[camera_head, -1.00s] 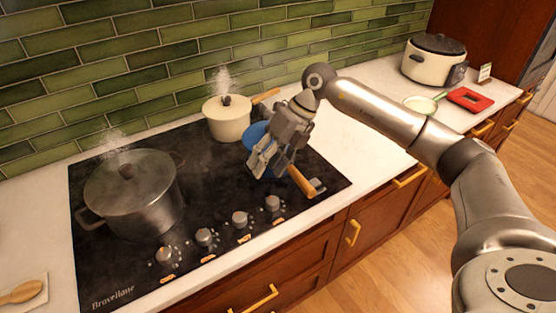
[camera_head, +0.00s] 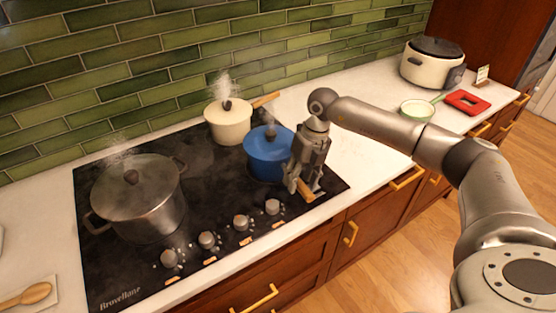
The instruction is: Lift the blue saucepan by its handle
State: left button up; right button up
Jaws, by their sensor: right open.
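The blue saucepan (camera_head: 263,155) stands on the right part of the black cooktop, with a dark knob on its lid. Its wooden handle (camera_head: 306,193) points to the front right and is partly hidden by my right gripper. My right gripper (camera_head: 303,187) points down at the handle, just right of the pan body. Its jaws are open around or just above the handle; I cannot tell if they touch it. My left gripper is not in view.
A steaming cream saucepan (camera_head: 228,122) stands behind the blue one, and a large steel pot (camera_head: 138,200) stands at left. Control knobs (camera_head: 240,222) line the cooktop's front. A rice cooker (camera_head: 432,62), a green-handled pan (camera_head: 417,110) and a red item (camera_head: 467,102) are at right.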

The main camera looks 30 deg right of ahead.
jog(key=shift+a+f, duration=0.25)
jog(key=shift+f, duration=0.95)
grip_shut()
jog(key=shift+w+r, duration=0.2)
jog(key=shift+w, duration=0.05)
